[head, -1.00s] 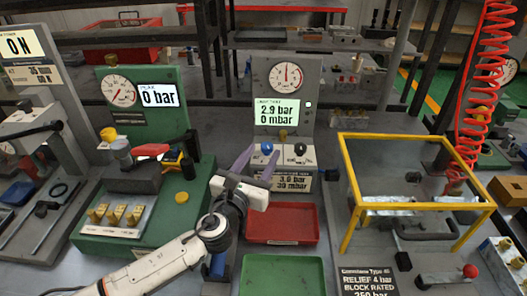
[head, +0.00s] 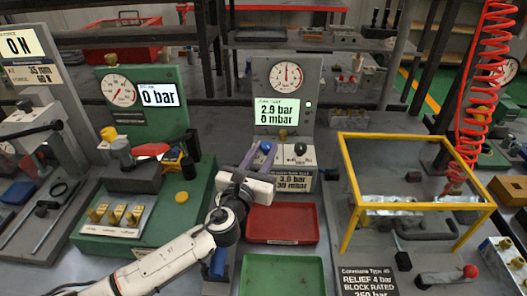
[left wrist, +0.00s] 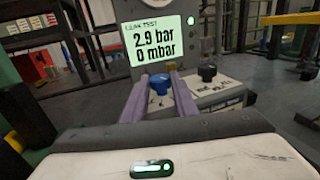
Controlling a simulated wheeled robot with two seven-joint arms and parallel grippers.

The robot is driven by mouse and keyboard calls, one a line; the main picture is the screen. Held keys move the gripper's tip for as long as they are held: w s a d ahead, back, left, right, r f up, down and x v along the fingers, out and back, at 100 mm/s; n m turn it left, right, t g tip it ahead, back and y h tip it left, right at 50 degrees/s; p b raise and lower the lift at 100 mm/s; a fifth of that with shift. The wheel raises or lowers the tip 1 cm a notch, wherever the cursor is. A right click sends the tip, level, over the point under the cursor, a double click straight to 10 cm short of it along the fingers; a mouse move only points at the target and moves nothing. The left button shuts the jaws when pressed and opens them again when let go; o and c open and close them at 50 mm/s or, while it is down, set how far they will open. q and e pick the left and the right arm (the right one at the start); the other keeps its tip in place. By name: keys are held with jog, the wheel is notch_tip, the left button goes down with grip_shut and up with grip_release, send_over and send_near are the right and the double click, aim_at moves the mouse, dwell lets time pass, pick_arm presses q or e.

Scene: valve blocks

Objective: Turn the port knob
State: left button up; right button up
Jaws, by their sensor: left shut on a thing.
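A blue knob (head: 266,146) sits on the front panel of the grey leak test unit (head: 270,73), with a black knob (head: 300,149) to its right. In the left wrist view the blue knob (left wrist: 160,82) shows between the two purple fingers, and the black knob (left wrist: 207,73) stands clear to the right. My left gripper (head: 259,157) reaches up to the panel and is shut on the blue knob. The labels by the knobs are too small to read. The unit's display (left wrist: 151,42) reads 2.9 bar and 0 mbar. My right gripper is not in view.
A red tray (head: 282,224) and a green tray (head: 283,275) lie in front of the unit. A yellow frame (head: 418,137) stands to the right. A green bench unit (head: 143,190) with brass fittings is on the left, close to my left arm.

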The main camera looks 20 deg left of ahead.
pick_arm(q)
jog(key=n+y, duration=0.1)
jog(key=y, duration=0.2)
jog(key=shift+d+n, duration=0.3)
jog(key=shift+n, duration=0.1)
jog(key=shift+d+n+g+y, duration=0.2)
jog(key=shift+n+g+y, duration=0.1)
jog(key=shift+n+y, duration=0.55)
jog(key=n+y, duration=0.1)
jog(key=n+g+y, duration=0.1)
jog(key=y, duration=0.1)
jog(key=shift+w+d+f+y, duration=0.1)
jog(key=shift+w+d+y, duration=0.05)
jog(key=shift+d+y, duration=0.1)
jog(key=shift+w+d+n+g+y+b, duration=0.1)
jog(key=shift+n+g+y+b, duration=0.85)
jog(key=shift+y, duration=0.55)
jog(key=o, duration=1.1)
